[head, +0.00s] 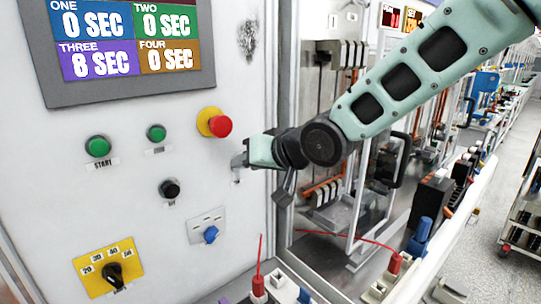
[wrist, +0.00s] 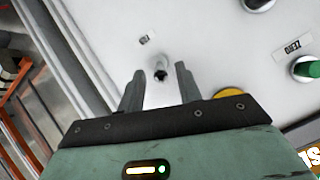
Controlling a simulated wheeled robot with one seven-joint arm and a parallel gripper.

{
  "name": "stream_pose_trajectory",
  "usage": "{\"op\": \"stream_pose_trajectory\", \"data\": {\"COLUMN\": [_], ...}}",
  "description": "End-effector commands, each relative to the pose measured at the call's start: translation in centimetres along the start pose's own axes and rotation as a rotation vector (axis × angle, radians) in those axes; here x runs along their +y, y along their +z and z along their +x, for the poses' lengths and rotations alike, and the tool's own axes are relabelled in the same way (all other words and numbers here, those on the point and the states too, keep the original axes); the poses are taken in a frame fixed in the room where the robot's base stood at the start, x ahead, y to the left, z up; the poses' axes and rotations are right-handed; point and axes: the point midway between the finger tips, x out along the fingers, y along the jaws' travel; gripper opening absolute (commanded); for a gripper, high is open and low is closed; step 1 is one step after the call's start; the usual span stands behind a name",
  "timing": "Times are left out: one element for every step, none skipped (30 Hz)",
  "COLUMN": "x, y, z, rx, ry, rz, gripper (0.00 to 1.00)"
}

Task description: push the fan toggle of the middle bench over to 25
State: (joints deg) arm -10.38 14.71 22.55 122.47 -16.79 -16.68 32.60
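A small metal toggle (wrist: 160,72) stands out from the white panel in the wrist view, with a small label (wrist: 146,39) beside it that I cannot read. My gripper (wrist: 158,85) is open, with one finger on each side of the toggle and gaps between; whether the tips touch the panel I cannot tell. No marking of 25 is legible.
The panel (head: 120,195) carries green buttons (head: 98,146), a black knob (head: 170,188), a blue switch (head: 210,234) and a yellow rotary selector (head: 112,273). The display (head: 127,40) is above. A frame with breakers and cables stands to the right, behind my arm.

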Motion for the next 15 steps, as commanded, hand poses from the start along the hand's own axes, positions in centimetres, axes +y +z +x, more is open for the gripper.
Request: {"op": "stream_pose_trajectory", "data": {"x": [0.0, 0.0, 0.1, 0.1, 0.1, 0.0, 0.0, 0.0, 0.1, -0.1, -0.1, -0.1, -0.1, -0.2, -0.2], "y": [-0.1, -0.1, -0.2, -0.2, -0.1, -0.4, -0.5, -0.5, -0.4, -0.6, -0.6, -0.6, -0.6, -0.6, -0.6], "z": [-0.6, -0.9, -1.6, -2.1, -2.6, -3.6, -4.4, -5.1, -6.0, -6.8, -7.6, -8.6, -9.3, -10.0, -10.9], "rx": [0.002, 0.003, 0.003, 0.003, 0.004, 0.004, 0.004, 0.004, 0.003, 0.003, 0.002, 0.002, 0.002, 0.002, 0.002], "ry": [0.001, 0.001, 0.002, 0.002, 0.004, 0.004, 0.005, 0.005, 0.007, 0.006, 0.006, 0.005, 0.006, 0.006, 0.005], "rz": [0.0, -0.001, -0.001, -0.002, -0.003, -0.004, -0.003, -0.003, -0.003, -0.005, -0.004, -0.004, -0.004, -0.005, -0.005], "gripper": [0.35, 0.35, 0.35, 0.35, 0.35, 0.35, 0.35, 0.35, 0.35, 0.35, 0.35, 0.35, 0.35, 0.35, 0.35]}}
